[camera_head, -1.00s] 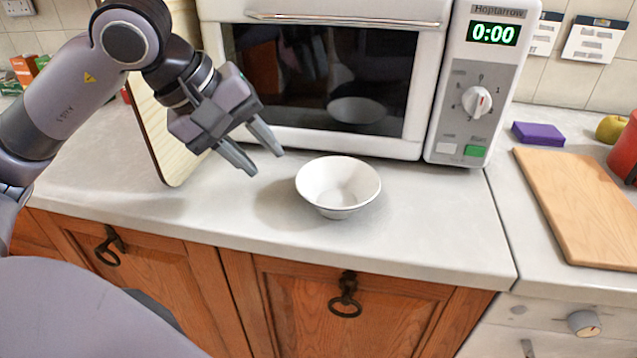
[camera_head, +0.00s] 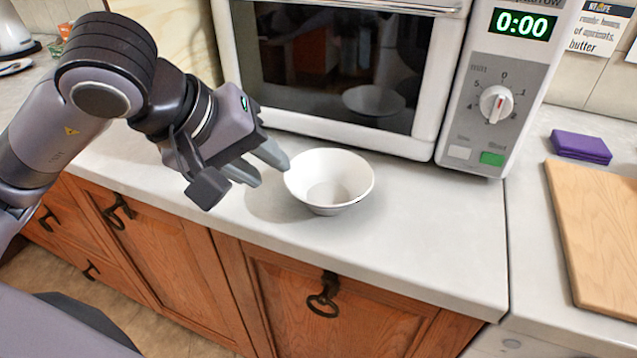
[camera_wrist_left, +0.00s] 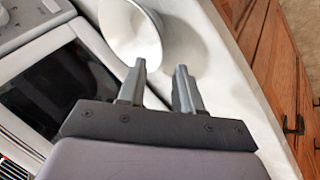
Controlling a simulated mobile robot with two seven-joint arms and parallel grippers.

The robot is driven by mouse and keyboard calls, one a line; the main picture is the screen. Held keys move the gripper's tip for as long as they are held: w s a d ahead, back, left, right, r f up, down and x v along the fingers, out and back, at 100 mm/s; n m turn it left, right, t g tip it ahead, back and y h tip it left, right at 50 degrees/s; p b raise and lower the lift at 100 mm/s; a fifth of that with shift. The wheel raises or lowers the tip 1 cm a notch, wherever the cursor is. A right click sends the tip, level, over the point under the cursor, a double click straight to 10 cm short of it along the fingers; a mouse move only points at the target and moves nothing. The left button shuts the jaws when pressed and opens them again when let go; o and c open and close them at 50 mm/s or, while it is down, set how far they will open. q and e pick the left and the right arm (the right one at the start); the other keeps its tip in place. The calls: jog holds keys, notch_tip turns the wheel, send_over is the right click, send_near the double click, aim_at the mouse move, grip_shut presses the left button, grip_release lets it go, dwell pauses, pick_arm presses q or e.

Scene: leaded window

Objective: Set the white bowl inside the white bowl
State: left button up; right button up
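One white bowl (camera_head: 330,192) stands upright and looks empty on the pale worktop, in front of the microwave. It also shows at the top of the left wrist view (camera_wrist_left: 128,35). My left gripper (camera_head: 268,168) is just left of the bowl, its fingers pointing toward the rim. In the left wrist view its two fingers (camera_wrist_left: 160,72) are apart with nothing held between them. The bowl's rim lies close to the fingertips; I cannot tell if they touch. I see no second bowl, only a reflection in the microwave door. My right gripper is not in view.
The microwave (camera_head: 425,110) stands close behind the bowl. A wooden board (camera_head: 605,235) and a purple block (camera_head: 581,146) lie on the worktop at the right. The worktop's front edge runs close before the bowl, above wooden cupboards (camera_head: 165,255). Worktop right of the bowl is clear.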

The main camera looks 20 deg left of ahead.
aim_at(287, 179)
pick_arm(q)
jog(key=shift+w+d+f, duration=0.2)
jog(key=shift+d+f, duration=0.05)
jog(key=shift+f, duration=0.2)
jog(key=x, duration=0.6)
jog(key=shift+w+a, duration=0.2)
jog(key=shift+w, duration=0.05)
jog(key=shift+c, duration=0.3)
jog(key=shift+r, duration=0.1)
grip_shut()
